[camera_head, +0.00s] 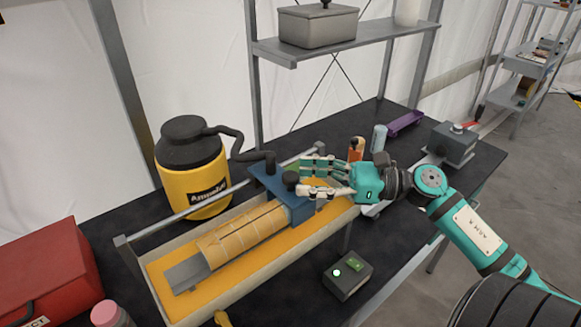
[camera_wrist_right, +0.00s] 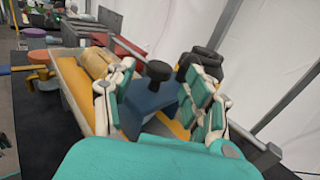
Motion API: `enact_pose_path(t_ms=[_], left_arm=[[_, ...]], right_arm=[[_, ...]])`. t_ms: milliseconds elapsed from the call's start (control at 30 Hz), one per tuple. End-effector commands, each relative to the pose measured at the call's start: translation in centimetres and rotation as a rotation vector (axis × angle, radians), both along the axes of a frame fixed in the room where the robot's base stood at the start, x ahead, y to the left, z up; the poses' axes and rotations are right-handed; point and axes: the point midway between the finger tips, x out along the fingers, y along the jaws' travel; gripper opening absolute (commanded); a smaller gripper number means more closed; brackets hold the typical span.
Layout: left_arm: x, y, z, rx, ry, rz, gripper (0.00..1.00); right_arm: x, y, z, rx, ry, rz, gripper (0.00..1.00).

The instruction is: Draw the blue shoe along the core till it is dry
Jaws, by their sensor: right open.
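The blue shoe (camera_head: 280,192) sits over the right end of the tan core (camera_head: 240,235), with a black knob on top. The core lies along a long tray (camera_head: 318,238) with a yellow-orange inside. My right gripper (camera_head: 311,179) is open at the shoe's right side, its fingers near the knob. In the right wrist view the shoe (camera_wrist_right: 150,108) and its black knob (camera_wrist_right: 158,72) show between the spread fingers of the gripper (camera_wrist_right: 160,105), and the core (camera_wrist_right: 95,62) lies beyond. I cannot tell whether a finger touches the knob. My left gripper is not in view.
A yellow and black vacuum (camera_head: 190,165) stands behind the tray, its hose running to the shoe. A red box (camera_head: 45,272) is at the left. A switch box (camera_head: 347,274) with a green button lies in front. A grey device (camera_head: 453,145) and purple tray (camera_head: 406,123) are at right.

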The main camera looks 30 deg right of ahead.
Motion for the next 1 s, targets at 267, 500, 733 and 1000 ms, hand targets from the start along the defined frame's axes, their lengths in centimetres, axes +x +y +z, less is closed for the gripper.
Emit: enact_pose_path(t_ms=[267,500,733,1000], left_arm=[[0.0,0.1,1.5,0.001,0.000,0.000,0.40],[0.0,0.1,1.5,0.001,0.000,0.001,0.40],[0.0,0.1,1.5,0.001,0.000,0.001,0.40],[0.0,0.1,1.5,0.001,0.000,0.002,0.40]], right_arm=[[2.2,2.5,0.2,0.000,-0.001,0.001,0.53],[2.5,3.0,0.0,-0.001,0.000,0.000,0.53],[2.5,3.0,0.0,-0.001,0.000,0.000,0.44],[2.5,3.0,0.0,-0.001,0.001,0.000,0.09]])
